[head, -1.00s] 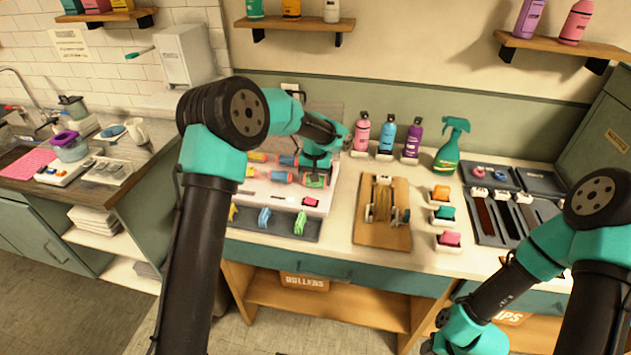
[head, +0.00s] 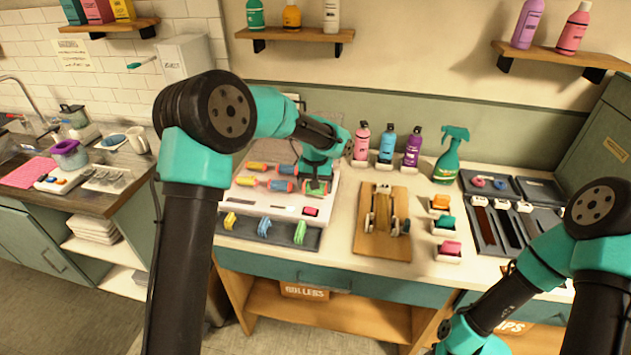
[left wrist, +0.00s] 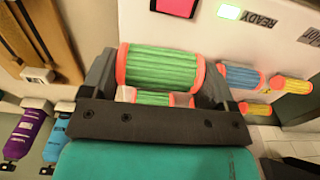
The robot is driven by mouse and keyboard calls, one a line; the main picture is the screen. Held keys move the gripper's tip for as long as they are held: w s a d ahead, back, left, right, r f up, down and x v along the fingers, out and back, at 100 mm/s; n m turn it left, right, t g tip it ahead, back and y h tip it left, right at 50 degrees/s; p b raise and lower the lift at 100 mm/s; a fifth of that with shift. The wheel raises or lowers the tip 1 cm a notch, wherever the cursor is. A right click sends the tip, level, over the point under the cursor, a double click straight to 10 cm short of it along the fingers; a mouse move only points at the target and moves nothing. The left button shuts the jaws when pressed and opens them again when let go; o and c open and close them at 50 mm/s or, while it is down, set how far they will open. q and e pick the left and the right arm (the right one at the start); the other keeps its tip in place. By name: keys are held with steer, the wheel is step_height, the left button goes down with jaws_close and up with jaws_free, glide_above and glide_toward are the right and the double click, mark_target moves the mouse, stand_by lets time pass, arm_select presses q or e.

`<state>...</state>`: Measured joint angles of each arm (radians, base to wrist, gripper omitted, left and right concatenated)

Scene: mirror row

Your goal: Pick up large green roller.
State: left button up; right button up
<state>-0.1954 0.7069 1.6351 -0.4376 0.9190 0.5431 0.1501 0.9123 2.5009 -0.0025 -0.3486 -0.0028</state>
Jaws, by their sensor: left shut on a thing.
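The large green roller (left wrist: 160,68) has ribbed green sides and red-orange ends. In the left wrist view it lies crosswise between the two dark fingers of my left gripper (left wrist: 160,74), which is shut on it. In the head view the green roller (head: 315,189) shows at the tip of my left gripper (head: 316,184), over the right part of the white tray. A smaller green roller (left wrist: 155,98) with red ends shows behind it in the wrist view, partly hidden by the gripper. My right gripper is outside the views; only its arm shows at lower right.
Yellow and blue rollers (left wrist: 241,77) lie on the white tray (head: 336,178) nearby. A dark tray (head: 272,231) with colored clips is in front. A wooden board (head: 383,246) with a metal device stands to the right. Bottles (head: 387,143) stand behind.

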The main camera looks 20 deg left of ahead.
arm_select(q)
steer(key=s+d+r, duration=0.1)
steer(key=s+d, duration=0.2)
steer(key=s, duration=0.9)
steer(key=shift+d, duration=0.2)
